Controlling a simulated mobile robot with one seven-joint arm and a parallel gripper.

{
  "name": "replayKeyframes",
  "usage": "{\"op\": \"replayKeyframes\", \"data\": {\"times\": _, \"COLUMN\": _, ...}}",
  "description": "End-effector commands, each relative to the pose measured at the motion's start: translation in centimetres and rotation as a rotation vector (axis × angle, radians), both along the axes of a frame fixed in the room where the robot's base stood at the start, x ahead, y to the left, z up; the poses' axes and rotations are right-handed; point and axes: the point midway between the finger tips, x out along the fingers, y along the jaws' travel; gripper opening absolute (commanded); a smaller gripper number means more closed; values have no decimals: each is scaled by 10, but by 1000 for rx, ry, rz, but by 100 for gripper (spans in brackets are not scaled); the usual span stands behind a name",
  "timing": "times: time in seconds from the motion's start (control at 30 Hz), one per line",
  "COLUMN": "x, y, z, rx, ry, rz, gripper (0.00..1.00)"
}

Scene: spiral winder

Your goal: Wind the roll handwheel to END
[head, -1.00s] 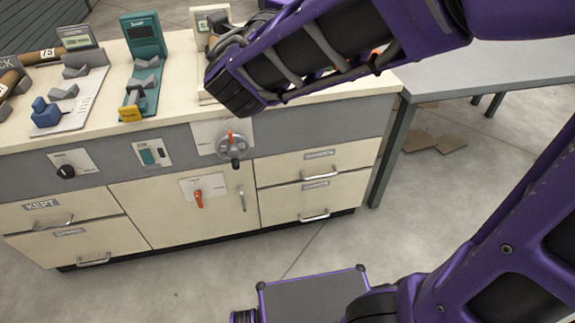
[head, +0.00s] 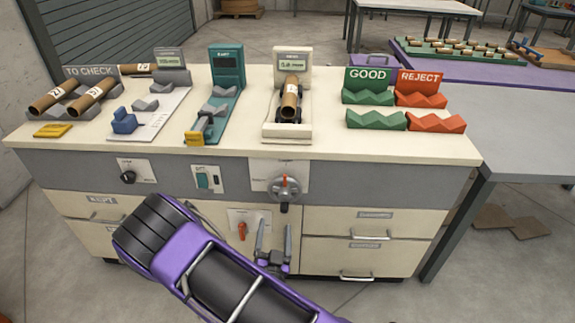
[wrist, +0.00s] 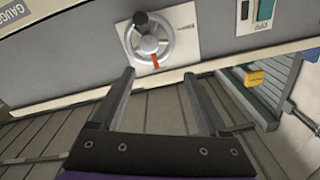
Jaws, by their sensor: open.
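The roll handwheel (head: 284,188) is a grey wheel with a red pointer and a dark knob, on a white plate on the cabinet's grey front. In the head view the pointer is at the top and the knob at the bottom. The handwheel also shows in the wrist view (wrist: 155,40), where the pointer is low and the knob is high. My gripper (head: 274,232) is open and empty, below the wheel in the head view. In the wrist view the open fingertips (wrist: 159,76) lie just below the wheel, apart from it. The plate's lettering is too small to read.
Above the wheel, a white stand (head: 290,130) holds a brown tube (head: 290,100). A red lever (head: 242,231) is left of my fingers. A black knob (head: 128,177) and a switch plate (head: 208,179) are further left. Drawers (head: 365,222) are at right.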

Motion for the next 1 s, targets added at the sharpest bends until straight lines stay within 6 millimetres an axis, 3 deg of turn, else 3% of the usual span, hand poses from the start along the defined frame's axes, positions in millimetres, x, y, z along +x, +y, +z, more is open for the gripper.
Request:
{"op": "replayKeyframes", "data": {"times": 0.03, "x": 5, "y": -19, "z": -9, "rx": -35, "ry": 29, "rz": -26, "gripper": 78}}
{"op": "replayKeyframes", "data": {"times": 0.07, "x": 11, "y": -21, "z": -11, "rx": -39, "ry": 33, "rz": -27, "gripper": 78}}
{"op": "replayKeyframes", "data": {"times": 0.53, "x": 106, "y": -21, "z": -12, "rx": -36, "ry": 34, "rz": -21, "gripper": 78}}
{"op": "replayKeyframes", "data": {"times": 0.7, "x": 122, "y": -21, "z": -12, "rx": -36, "ry": 36, "rz": -19, "gripper": 78}}
{"op": "replayKeyframes", "data": {"times": 1.0, "x": 127, "y": -20, "z": -11, "rx": -36, "ry": 36, "rz": -16, "gripper": 78}}
